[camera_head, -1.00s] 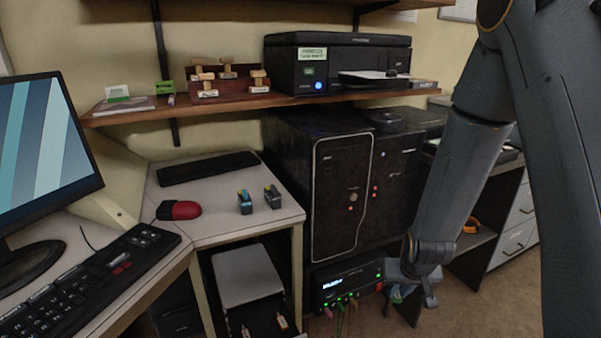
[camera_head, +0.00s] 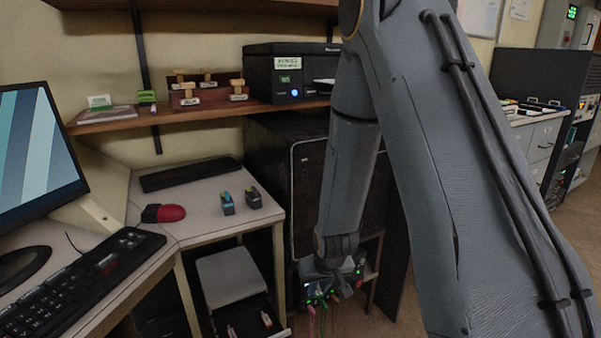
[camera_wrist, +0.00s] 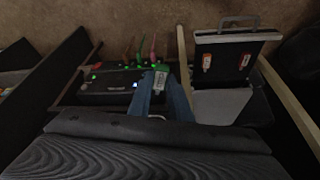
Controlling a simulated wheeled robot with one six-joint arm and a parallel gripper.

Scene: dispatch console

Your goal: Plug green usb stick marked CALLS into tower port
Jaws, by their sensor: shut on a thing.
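My gripper (camera_head: 338,284) is low in front of the black box with green lights (camera_head: 310,290), below the tower. In the wrist view my gripper (camera_wrist: 163,77) has its two blue-grey fingers closed on a small stick with a pale label (camera_wrist: 160,82). Its marking is too small to read and its green colour is not clear here. The stick is close to the front of the lit box (camera_wrist: 104,88); I cannot tell whether they touch. The black tower (camera_head: 309,180) stands above, partly hidden by my arm. I cannot make out a free port.
Several coloured cables (camera_wrist: 127,50) stick out of the lit box beside my gripper. A wooden desk leg (camera_wrist: 183,55) stands close on the right. Two small blocks (camera_head: 240,201) lie on the desk.

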